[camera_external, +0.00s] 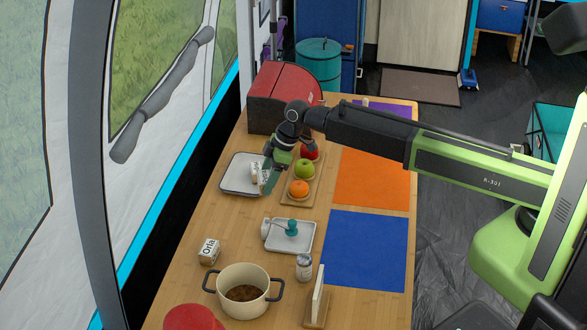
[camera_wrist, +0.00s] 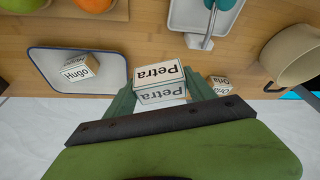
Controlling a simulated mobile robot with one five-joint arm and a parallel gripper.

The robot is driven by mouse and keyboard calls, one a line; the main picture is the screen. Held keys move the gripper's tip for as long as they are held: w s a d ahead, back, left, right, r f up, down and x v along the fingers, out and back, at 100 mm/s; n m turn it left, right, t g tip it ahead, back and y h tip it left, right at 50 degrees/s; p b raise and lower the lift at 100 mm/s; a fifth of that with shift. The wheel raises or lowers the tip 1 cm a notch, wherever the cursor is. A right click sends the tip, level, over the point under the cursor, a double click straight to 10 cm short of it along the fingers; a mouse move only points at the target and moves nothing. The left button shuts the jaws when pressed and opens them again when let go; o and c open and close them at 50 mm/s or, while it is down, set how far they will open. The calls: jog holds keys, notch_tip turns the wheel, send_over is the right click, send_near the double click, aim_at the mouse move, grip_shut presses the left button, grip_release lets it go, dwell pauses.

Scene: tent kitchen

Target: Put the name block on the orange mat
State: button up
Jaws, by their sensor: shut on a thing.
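My gripper (camera_external: 267,178) is shut on a white name block marked "Petra" (camera_wrist: 158,75), which sits between the green fingers in the wrist view. In the external view my gripper is over the right part of the white tray (camera_external: 230,184), and its fingers partly hide the pale blocks there. A block marked "Hugo" (camera_wrist: 78,73) sits in that tray. A block marked "Orla" (camera_external: 209,251) stands on the table nearer the front. The orange mat (camera_external: 376,178) lies flat to the right of my gripper, beyond the fruit board, and its visible surface is bare.
A wooden board (camera_external: 287,199) with an orange, a green apple and a red fruit lies between my gripper and the orange mat. A red bread box (camera_external: 280,95) stands behind. A blue mat (camera_external: 366,250), small tray (camera_external: 302,246), can (camera_external: 304,267) and pot (camera_external: 243,290) are in front.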

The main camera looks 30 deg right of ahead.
jog(key=s+d+m+t, duration=0.1)
jog(key=s+d+m, duration=0.1)
jog(key=d, duration=2.3)
jog(key=s+d+m, duration=0.2)
jog(key=d, duration=2.2)
jog(key=b, duration=0.7)
send_over(352, 168)
jog(key=s+d, duration=0.1)
jog(key=shift+h, duration=0.4)
jog(key=f, duration=0.6)
jog(key=shift+d+f, duration=0.2)
jog(key=shift+f, duration=0.2)
jog(key=shift+a, duration=0.15)
notch_tip(352, 168, down, 4)
jog(key=b, duration=0.4)
jog(key=shift+f, duration=0.2)
jog(key=shift+r, duration=0.25)
jog(key=shift+f, duration=0.2)
jog(key=o, duration=1.4)
